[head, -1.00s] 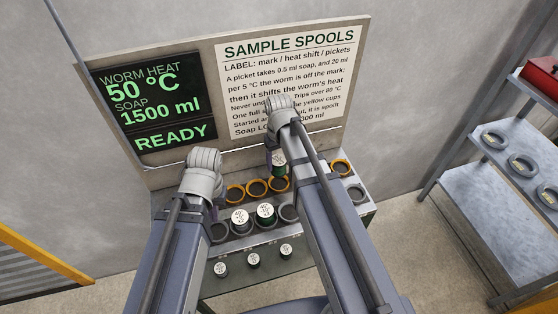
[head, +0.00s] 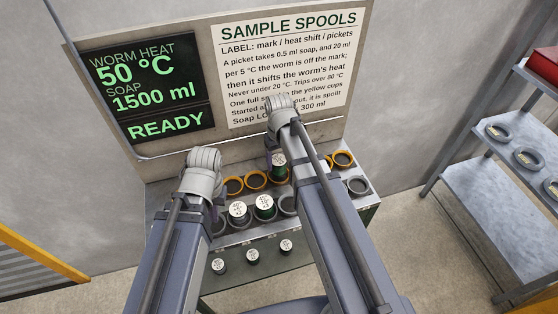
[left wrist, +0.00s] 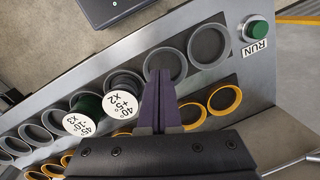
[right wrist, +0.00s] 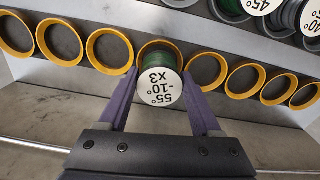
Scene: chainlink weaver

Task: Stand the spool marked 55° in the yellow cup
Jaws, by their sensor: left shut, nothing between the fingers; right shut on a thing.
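The spool marked 55° -10° X3 (right wrist: 160,86) has a white top and a green wound side. My right gripper (right wrist: 160,92) is shut on it, with one purple finger on each side. The spool is upright at a yellow cup (right wrist: 146,46) whose rim shows behind it; I cannot tell how deep it sits. The spool also shows in the head view (head: 279,163), beneath the right wrist. Other yellow cups (head: 233,186) stand in the same row. My left gripper (left wrist: 161,92) is shut and empty, above the grey cups beside the spool marked 40° +5° X2 (left wrist: 123,106).
A spool marked 45° -10° X3 (left wrist: 86,121) stands in the grey row. Several smaller spools (head: 253,261) stand in front. The display (head: 152,95) reads 50 °C, 1500 ml, READY. A green RUN button (left wrist: 256,27) is at the bench end. Shelves (head: 480,170) stand at right.

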